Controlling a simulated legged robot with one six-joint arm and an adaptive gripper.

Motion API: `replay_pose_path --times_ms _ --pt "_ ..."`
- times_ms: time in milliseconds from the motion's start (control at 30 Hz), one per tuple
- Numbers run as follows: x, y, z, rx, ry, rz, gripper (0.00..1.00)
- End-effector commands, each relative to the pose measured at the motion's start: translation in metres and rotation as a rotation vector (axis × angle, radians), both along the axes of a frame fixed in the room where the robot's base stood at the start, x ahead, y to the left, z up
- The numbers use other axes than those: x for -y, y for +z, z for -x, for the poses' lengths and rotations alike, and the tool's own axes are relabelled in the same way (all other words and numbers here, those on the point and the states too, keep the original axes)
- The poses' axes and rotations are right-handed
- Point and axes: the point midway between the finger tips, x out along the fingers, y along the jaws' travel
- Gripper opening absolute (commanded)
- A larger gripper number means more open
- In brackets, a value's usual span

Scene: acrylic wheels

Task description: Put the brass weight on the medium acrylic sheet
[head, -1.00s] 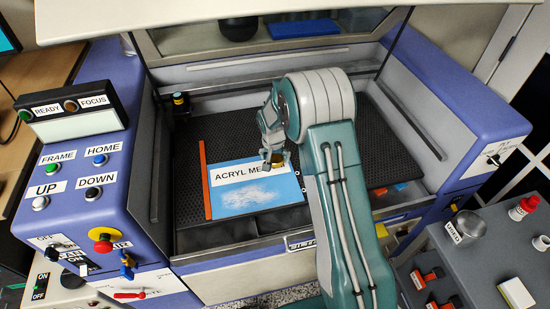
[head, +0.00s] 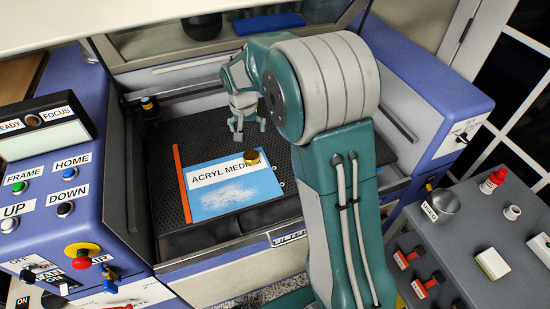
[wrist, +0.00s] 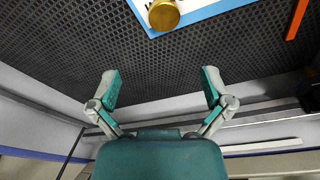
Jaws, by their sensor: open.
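The brass weight (head: 252,157) stands on the medium acrylic sheet (head: 235,196), on its back edge near the label's right end. The sheet is blue with a white label and lies on the dark perforated bed. In the wrist view the weight (wrist: 164,15) is at the top, on the sheet's edge strip (wrist: 203,14). My gripper (head: 248,134) is above the bed just behind the weight, apart from it. Its fingers (wrist: 161,89) are spread and empty over bare bed.
An orange strip (head: 182,185) lies along the sheet's left side. The machine's raised lid and glass hang over the back. A control panel with buttons (head: 69,174) is at left.

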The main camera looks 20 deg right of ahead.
Motion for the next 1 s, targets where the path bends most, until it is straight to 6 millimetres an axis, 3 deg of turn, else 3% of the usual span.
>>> replay_pose_path --times_ms 33,200,500,700,900,1000 --pt "0.001 0.021 0.012 0.022 0.013 -0.002 1.0" --pt "0.003 0.072 0.056 0.071 0.075 -0.003 1.0" --pt "0.004 0.134 0.149 0.163 0.188 0.005 1.0" --pt "0.004 0.153 0.214 0.225 0.264 0.017 1.0" --pt "0.003 0.154 0.272 0.284 0.337 0.032 1.0" --pt "0.002 0.151 0.291 0.304 0.363 0.04 1.0"
